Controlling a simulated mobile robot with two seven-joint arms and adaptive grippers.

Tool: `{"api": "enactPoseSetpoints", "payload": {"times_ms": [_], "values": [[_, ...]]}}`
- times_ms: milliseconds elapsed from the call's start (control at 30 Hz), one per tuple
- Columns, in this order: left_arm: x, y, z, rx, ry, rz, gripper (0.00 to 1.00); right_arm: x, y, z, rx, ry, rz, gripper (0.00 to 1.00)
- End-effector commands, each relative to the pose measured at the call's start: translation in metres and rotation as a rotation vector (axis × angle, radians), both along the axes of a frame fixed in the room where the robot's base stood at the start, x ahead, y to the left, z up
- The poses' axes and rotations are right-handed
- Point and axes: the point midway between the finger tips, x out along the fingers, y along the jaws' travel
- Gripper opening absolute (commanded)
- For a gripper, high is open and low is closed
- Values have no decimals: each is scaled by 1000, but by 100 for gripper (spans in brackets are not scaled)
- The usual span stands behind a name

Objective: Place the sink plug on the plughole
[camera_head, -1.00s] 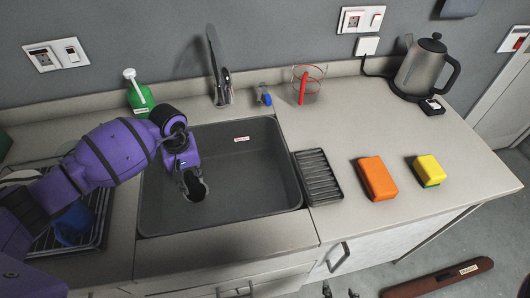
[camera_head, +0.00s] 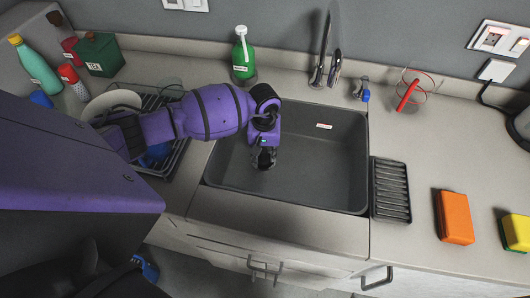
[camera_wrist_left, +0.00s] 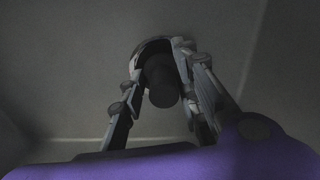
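My left gripper (camera_head: 264,160) reaches down into the dark grey sink basin (camera_head: 315,170), left of its middle. In the left wrist view its two fingers (camera_wrist_left: 160,58) converge on both sides of a dark, round piece, which looks like the sink plug (camera_wrist_left: 161,90). The fingers appear closed on it. A pale curved edge (camera_wrist_left: 150,42) shows behind the plug; I cannot tell whether it is the plughole rim. The plughole is otherwise hidden by the gripper and plug. My right gripper is not in view.
The tap (camera_head: 325,50) and green bottle (camera_head: 243,55) stand behind the sink. A dish rack (camera_head: 180,160) with a plate lies left, under my arm. A ridged black tray (camera_head: 390,190), orange block (camera_head: 453,217) and yellow sponge (camera_head: 517,231) lie right.

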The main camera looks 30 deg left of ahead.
Motion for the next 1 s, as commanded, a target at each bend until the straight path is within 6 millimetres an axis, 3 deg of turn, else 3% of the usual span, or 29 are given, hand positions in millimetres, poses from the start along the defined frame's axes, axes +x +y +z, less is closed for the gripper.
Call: {"api": "enactPoseSetpoints", "payload": {"times_ms": [33,133,533,600,1000], "values": [[1,0,1,0,-2,0,35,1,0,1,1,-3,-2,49],[1,0,2,0,-2,0,48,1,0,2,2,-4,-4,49],[1,0,9,0,-4,1,49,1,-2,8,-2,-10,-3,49],[2,0,20,-1,-8,3,49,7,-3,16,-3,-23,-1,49],[1,1,99,2,-5,-1,49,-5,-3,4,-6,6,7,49]]}}
